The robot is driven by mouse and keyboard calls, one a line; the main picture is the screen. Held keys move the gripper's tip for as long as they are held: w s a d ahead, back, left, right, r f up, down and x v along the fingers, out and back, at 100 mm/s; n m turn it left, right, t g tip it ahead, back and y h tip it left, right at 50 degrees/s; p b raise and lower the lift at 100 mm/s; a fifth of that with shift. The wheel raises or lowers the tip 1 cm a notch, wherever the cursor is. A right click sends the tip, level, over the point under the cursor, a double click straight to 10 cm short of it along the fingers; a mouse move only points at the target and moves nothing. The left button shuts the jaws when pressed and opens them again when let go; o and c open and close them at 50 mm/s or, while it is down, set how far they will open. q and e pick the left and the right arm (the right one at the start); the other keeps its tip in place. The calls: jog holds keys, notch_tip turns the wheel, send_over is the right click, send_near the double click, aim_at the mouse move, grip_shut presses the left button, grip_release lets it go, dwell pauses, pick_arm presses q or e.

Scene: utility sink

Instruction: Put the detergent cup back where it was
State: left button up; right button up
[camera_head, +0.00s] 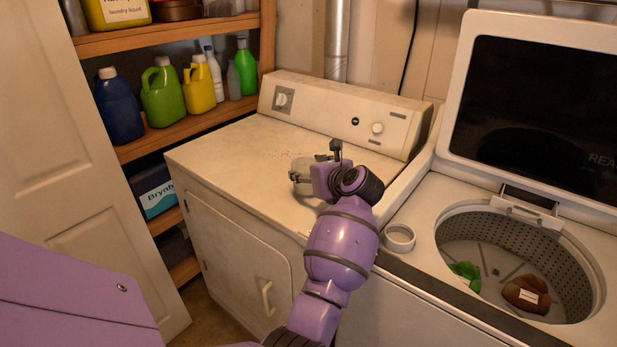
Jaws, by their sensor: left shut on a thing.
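My left gripper (318,171) is over the top of the dryer and is shut on a pale, see-through cup (301,164), which I take to be the detergent cup. The fingers and wrist hide much of its right side. The cup is low over the dryer top; I cannot tell whether it touches it. A second round white cup or ring (399,238) sits on the left front corner of the open washer, right of my forearm. My right gripper is not in view.
The dryer top (235,146) is mostly clear, with small specks behind the cup. Its control panel (340,115) rises behind. The washer (516,222) stands open at right, with a green and a brown item inside. Bottles stand on wooden shelves (190,122) at left.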

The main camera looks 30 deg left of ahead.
pick_arm(q)
jog(key=shift+f, duration=0.75)
jog(key=shift+f, duration=0.2)
jog(key=o, duration=1.3)
jog(key=shift+r, duration=0.3)
jog(key=shift+s+d, duration=0.1)
jog(key=shift+d, duration=0.2)
jog(key=b+v, duration=0.1)
jog(key=v, duration=1)
jog(key=shift+s+r, duration=0.2)
